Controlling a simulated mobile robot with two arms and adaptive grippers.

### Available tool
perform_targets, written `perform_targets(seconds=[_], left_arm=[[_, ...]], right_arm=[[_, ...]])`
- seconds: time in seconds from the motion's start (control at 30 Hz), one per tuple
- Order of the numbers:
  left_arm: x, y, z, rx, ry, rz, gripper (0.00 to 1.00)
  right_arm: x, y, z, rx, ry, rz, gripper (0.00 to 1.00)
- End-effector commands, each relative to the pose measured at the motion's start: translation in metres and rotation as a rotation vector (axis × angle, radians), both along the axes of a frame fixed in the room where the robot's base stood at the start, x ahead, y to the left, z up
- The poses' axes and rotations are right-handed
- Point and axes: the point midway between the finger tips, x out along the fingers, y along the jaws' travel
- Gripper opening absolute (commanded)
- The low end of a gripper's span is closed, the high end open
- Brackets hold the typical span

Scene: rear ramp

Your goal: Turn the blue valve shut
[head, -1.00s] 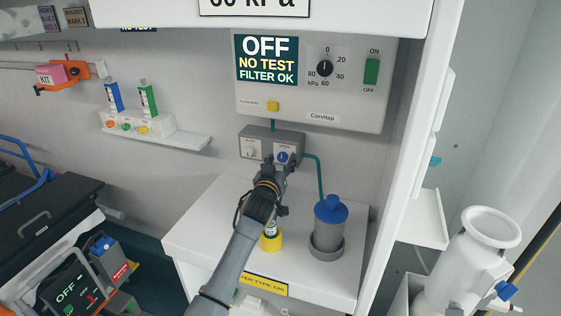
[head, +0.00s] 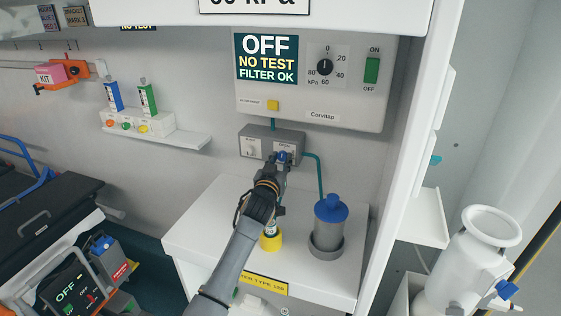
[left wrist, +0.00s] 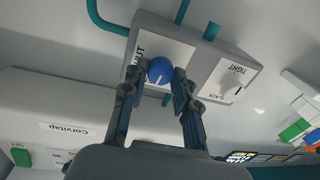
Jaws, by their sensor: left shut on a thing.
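The blue valve (left wrist: 160,71) is a round blue knob with a light pointer line, on a white plate of a grey box on the wall. Part of the word SHUT shows beside it in the left wrist view. In the head view the knob (head: 282,156) is small and partly covered by my fingers. My left gripper (head: 283,160) reaches up to the box. In the left wrist view the left gripper's fingers (left wrist: 158,80) sit on both sides of the knob and are shut on it. My right gripper is in neither view.
A second plate with a TIGHT label (left wrist: 230,80) is beside the valve. Above hangs a panel (head: 310,112) with an OFF display (head: 266,58). A grey canister with a blue lid (head: 330,225) and a yellow-based item (head: 270,242) stand on the white counter (head: 200,235) below.

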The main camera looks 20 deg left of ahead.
Motion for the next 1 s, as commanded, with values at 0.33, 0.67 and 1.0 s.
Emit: perform_targets(seconds=[0.33,0.67,1.0], left_arm=[[0.000,0.000,-0.002,0.300,-0.011,-0.001,0.00],[0.000,0.000,-0.003,0.615,-0.020,0.000,0.00],[0.000,0.000,-0.004,0.937,-0.031,-0.001,0.00]], right_arm=[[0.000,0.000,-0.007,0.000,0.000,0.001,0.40],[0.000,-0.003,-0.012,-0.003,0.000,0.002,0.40],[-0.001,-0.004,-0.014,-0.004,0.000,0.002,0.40]])
